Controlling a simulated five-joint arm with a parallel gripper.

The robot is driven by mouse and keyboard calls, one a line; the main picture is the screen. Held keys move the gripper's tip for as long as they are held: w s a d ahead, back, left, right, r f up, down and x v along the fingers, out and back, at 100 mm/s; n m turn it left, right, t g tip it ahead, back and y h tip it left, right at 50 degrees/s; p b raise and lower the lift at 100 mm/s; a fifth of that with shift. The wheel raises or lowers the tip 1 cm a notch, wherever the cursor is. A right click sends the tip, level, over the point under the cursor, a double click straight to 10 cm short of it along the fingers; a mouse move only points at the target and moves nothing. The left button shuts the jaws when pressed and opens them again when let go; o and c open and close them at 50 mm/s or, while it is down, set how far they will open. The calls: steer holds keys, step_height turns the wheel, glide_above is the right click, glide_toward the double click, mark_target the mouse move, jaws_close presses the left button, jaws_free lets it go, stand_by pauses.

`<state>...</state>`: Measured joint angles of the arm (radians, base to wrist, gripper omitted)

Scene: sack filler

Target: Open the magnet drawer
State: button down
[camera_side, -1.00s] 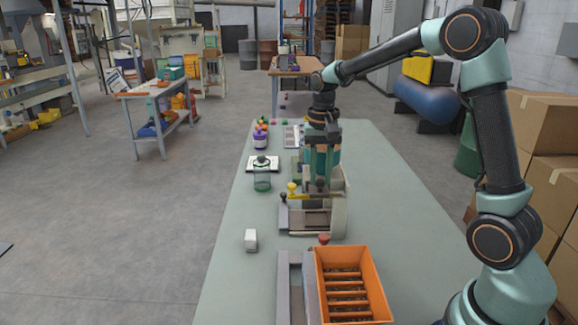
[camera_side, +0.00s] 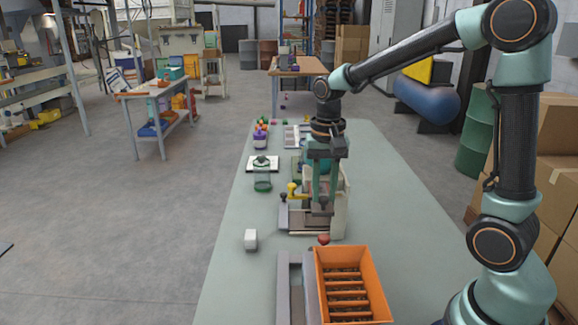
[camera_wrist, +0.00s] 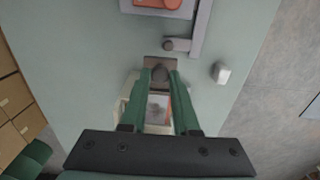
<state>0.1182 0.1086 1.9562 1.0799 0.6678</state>
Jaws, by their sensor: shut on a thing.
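The sack filler (camera_side: 338,215) is a pale housing with grey metal parts, in the middle of the bench in the side view. My gripper (camera_side: 322,203) reaches down at its near side, with both green fingers closed around a dark round knob. In the wrist view my gripper (camera_wrist: 160,78) has the knob (camera_wrist: 160,73) between its fingertips. The knob sits at a grey-brown front plate (camera_wrist: 152,61), which I take as the magnet drawer's front. Part of the machine shows between the fingers behind it. The fingers hide much of the drawer.
A yellow handle (camera_side: 293,190) and a second dark knob (camera_side: 283,197) stand left of my gripper. An orange slotted bin (camera_side: 320,283), a red knob (camera_side: 323,239) and a white block (camera_side: 251,239) are nearer the side camera. A green jar (camera_side: 262,178) stands left. The bench's right side is clear.

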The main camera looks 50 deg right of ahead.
steer(key=shift+s+a+r, duration=0.1)
steer(key=shift+s+a, duration=0.55)
steer(key=shift+a, duration=0.05)
steer(key=c, duration=0.7)
jaws_free()
steer(key=shift+o, duration=0.2)
step_height(320, 180, up, 12)
steer(key=shift+s, duration=0.1)
